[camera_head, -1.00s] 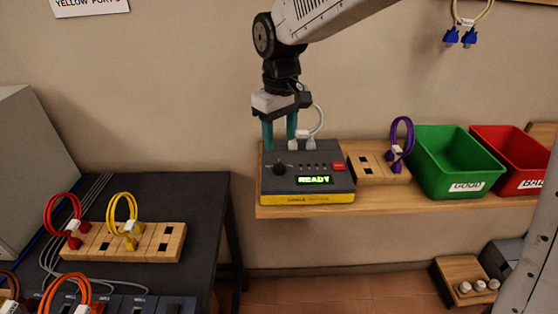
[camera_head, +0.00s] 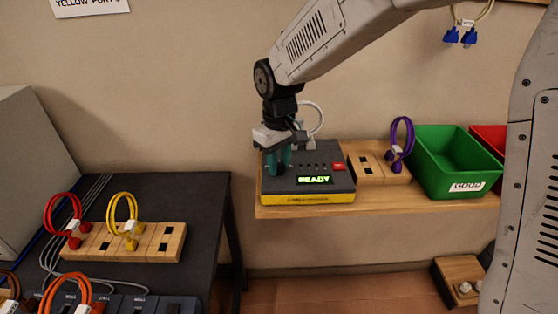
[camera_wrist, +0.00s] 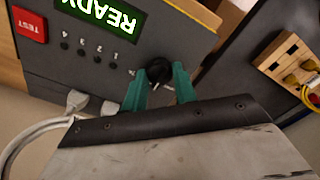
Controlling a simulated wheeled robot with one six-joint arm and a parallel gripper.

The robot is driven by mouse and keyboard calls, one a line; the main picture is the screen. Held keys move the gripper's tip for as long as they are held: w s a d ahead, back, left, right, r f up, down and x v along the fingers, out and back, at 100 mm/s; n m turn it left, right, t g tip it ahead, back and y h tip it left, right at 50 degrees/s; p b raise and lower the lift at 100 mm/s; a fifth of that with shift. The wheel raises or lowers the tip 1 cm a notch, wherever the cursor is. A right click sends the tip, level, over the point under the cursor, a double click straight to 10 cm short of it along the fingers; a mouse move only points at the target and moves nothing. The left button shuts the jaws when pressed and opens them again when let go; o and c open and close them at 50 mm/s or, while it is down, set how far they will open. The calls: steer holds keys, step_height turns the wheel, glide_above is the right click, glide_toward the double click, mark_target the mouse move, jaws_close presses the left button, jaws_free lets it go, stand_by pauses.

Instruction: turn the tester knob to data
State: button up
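The tester (camera_head: 330,183) is a dark grey box with a yellow base on the wooden shelf. Its green display reads READY. The tester knob (camera_wrist: 158,70) is black and round, with pale marks beside it in the wrist view; its pointer and labels cannot be read. My gripper (camera_head: 279,172) points down over the left part of the tester, and hides the knob in the head view. In the wrist view its two teal fingers (camera_wrist: 161,80) stand on either side of the knob, very close to it. Whether they press on it cannot be told.
A red TEST button (camera_wrist: 29,24) and a row of small numbered dots lie on the same panel. White plugs with a cable (camera_wrist: 77,100) sit at the tester's back edge. A wooden block with a purple cable (camera_head: 402,145) and a green GOOD bin (camera_head: 455,160) stand to the right.

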steer(key=c, duration=0.4)
steer(key=shift+o, duration=0.2)
steer(key=m, duration=0.5)
steer(key=shift+m, duration=2.4)
steer(key=o, duration=1)
